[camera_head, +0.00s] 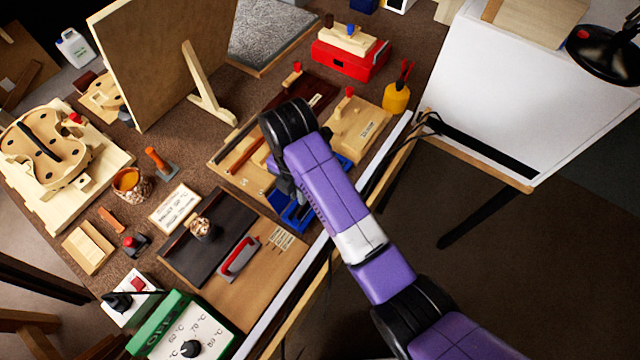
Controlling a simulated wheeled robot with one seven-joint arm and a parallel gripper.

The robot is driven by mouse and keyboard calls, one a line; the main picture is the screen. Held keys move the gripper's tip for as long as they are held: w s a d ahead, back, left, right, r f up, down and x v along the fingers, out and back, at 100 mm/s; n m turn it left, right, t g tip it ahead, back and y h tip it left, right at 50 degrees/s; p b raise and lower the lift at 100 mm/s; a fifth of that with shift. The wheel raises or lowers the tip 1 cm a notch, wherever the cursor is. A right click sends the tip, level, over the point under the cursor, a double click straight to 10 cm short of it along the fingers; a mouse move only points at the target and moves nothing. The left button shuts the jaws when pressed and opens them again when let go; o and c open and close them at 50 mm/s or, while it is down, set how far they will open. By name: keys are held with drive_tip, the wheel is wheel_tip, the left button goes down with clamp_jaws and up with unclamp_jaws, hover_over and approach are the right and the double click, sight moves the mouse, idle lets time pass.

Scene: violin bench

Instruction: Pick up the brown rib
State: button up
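A long reddish-brown strip (244,156), which looks like the brown rib, lies in a shallow wooden tray (228,174) at the middle of the bench, left of my wrist. My purple arm reaches in from the lower right and covers the tray's right part. My gripper (284,187) is mostly hidden under my wrist, to the right of the strip and above a blue thing. Its fingers cannot be made out, so whether it is open, shut or holding something does not show.
A blue bin (298,214) sits beside my forearm. A dark board (207,243) with a red-handled tool (239,260) lies in front. A tall wooden panel (155,55) stands behind left. A yellow bottle (396,98) stands right, near the bench edge. A violin body (45,150) lies far left.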

drive_tip(key=f, duration=0.5)
drive_tip(key=f+p, duration=0.1)
drive_tip(key=f, duration=0.1)
drive_tip(key=shift+w+d+f, duration=0.2)
drive_tip(key=shift+w, duration=0.05)
drive_tip(key=shift+c, duration=0.4)
clamp_jaws()
drive_tip(key=shift+r, duration=0.15)
wheel_tip(320, 180, up, 20)
drive_tip(key=p, duration=0.4)
drive_tip(key=shift+w+p, duration=0.15)
drive_tip(key=shift+p, duration=0.25)
